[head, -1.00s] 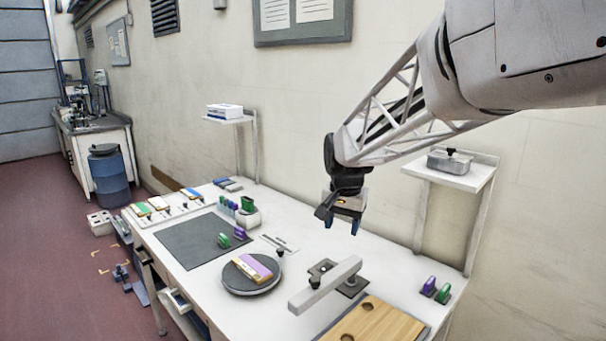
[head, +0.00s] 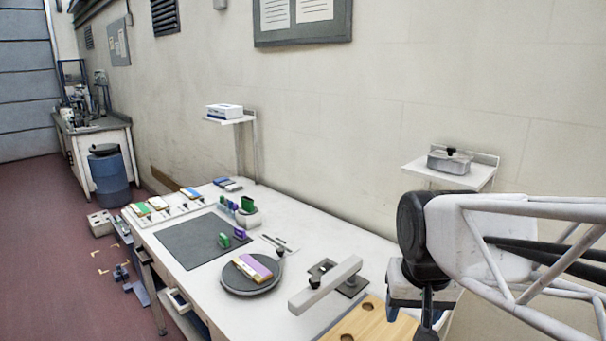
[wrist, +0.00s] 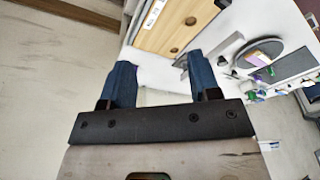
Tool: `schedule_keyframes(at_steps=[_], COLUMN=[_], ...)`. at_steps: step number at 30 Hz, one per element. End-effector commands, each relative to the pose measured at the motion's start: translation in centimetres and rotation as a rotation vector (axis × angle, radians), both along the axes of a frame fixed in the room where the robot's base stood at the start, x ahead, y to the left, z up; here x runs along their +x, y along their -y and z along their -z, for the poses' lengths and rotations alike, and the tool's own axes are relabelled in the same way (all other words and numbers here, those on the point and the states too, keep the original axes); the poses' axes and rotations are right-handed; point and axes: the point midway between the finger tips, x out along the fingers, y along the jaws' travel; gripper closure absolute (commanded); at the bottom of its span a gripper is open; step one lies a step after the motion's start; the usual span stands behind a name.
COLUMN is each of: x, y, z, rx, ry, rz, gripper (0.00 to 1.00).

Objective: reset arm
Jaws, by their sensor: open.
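My gripper (wrist: 157,84) is open and empty in the wrist view, its two blue fingers apart with only floor and the table edge behind them. In the head view my gripper (head: 428,325) hangs at the lower right, beside the wooden board (head: 372,322), and its fingertips are partly cut off by the frame's bottom edge. The white worktable (head: 215,300) stands to its left.
A round grey turntable (head: 252,284) carries a purple-and-cream block. A white bar fixture (head: 325,285) stands near the board. A dark mat (head: 195,242) lies farther back. A wall shelf (head: 480,178) with a metal box (head: 450,161) is above my gripper.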

Motion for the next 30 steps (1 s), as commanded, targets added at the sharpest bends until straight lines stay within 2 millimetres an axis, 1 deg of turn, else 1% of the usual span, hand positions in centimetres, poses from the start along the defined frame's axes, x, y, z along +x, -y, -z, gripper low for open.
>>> schedule_keyframes(at_steps=[1,3,6,10,15,30], x=[-1.4,-3.0,-4.8,-6.4,-7.1,-7.1], y=[0.3,0.5,0.8,1.1,1.1,1.1], z=[0.4,1.0,1.6,2.3,2.7,2.7], rx=[-0.004,-0.010,-0.017,-0.023,-0.026,-0.026], ry=[0.006,0.012,0.018,0.024,0.025,0.025], rz=[-0.011,-0.031,-0.053,-0.072,-0.083,-0.083], gripper=[0.44,0.44,0.44,0.44,0.44,0.44])
